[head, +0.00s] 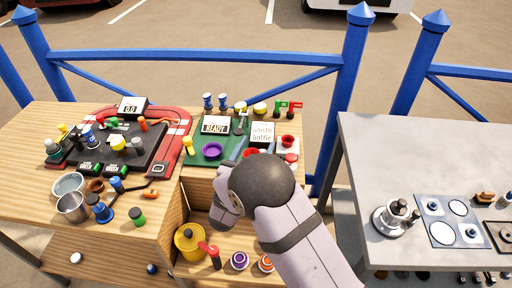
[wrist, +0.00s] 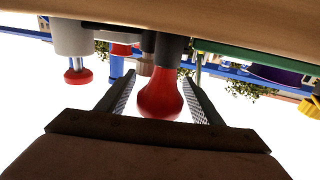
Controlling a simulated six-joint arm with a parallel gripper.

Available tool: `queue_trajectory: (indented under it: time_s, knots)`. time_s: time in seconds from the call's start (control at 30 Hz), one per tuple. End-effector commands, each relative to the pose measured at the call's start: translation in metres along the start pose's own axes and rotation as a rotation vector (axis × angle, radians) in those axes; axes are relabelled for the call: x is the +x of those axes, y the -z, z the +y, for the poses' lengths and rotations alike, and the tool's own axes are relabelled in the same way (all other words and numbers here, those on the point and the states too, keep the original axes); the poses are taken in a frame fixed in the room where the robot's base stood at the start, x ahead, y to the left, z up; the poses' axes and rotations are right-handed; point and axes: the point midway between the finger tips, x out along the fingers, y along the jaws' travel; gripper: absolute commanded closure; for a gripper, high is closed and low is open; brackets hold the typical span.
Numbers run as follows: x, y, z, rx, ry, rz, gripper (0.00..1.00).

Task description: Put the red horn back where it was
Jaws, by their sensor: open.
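The red horn (wrist: 160,95) shows in the middle of the wrist view, with a rounded red bulb and a dark grey part at its other end. My gripper (wrist: 153,79) is open, with one finger on each side of the red bulb. A gap shows on the left; the right finger is close to the bulb, and I cannot tell if it touches. In the head view my arm covers the fingers and most of that spot. A bit of red (head: 250,153) shows at the arm's edge there; I cannot tell if it is the horn.
A green board (head: 205,158) with a purple ring (head: 212,150) lies left of my arm. A white block with red parts (head: 287,142) is close on the right; a sign (head: 262,134) stands behind. A yellow pot (head: 189,241) sits on the lower shelf. A grey table (head: 420,150) is at right.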

Motion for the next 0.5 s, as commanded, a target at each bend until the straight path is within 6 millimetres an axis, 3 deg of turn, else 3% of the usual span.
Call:
queue_trajectory:
  time_s: [0.17,0.5]
  knots:
    - [-0.020,-0.001,-0.001,0.000,0.004,0.000,0.40]
    - [-0.080,-0.001,-0.002,0.000,0.005,0.000,0.40]
